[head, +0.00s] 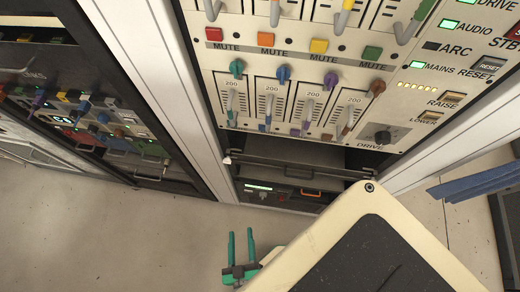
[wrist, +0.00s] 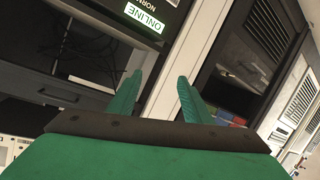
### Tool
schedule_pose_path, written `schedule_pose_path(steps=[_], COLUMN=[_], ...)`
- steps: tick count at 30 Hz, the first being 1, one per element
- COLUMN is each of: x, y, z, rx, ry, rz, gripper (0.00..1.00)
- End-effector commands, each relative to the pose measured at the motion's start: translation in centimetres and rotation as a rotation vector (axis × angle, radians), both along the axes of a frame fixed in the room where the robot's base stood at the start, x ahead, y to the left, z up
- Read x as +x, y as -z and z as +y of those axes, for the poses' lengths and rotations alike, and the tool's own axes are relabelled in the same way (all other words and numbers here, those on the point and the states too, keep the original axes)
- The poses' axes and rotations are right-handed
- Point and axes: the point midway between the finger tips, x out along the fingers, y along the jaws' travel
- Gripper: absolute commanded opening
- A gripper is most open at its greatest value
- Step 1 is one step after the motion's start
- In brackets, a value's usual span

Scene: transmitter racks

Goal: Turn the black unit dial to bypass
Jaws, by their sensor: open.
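A black unit (head: 300,207) sits low in the middle rack in the head view, with a lit green strip, a small pale spot that may be its dial (head: 263,195), and a red control. The dial's setting is too small to read. In the wrist view a black panel (wrist: 172,14) at the top carries a lit green ONLINE label (wrist: 143,18) and a partly cut-off "NORM" label; no dial shows there. My gripper (head: 241,236) has green fingers, open and empty, in front of and below the unit. Its fingers also show in the wrist view (wrist: 160,80).
Another dark rack (head: 70,90) stands at left. The floor (head: 120,235) at lower left is clear.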

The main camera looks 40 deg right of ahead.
Motion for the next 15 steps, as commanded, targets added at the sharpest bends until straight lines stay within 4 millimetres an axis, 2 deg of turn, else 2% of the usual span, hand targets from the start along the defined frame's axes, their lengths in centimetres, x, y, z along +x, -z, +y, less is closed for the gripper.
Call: schedule_pose_path(steps=[1, 3, 8, 15], x=[0.4, 0.9, 2.2, 4.3], y=[1.6, 3.4, 7.4, 12.8], z=[-0.3, -0.5, -1.3, -3.6], rx=[-0.015, -0.037, -0.087, -0.151], ry=[0.042, 0.088, 0.185, 0.322], rz=[0.015, 0.037, 0.092, 0.185], gripper=[0.45, 0.45, 0.45, 0.45])
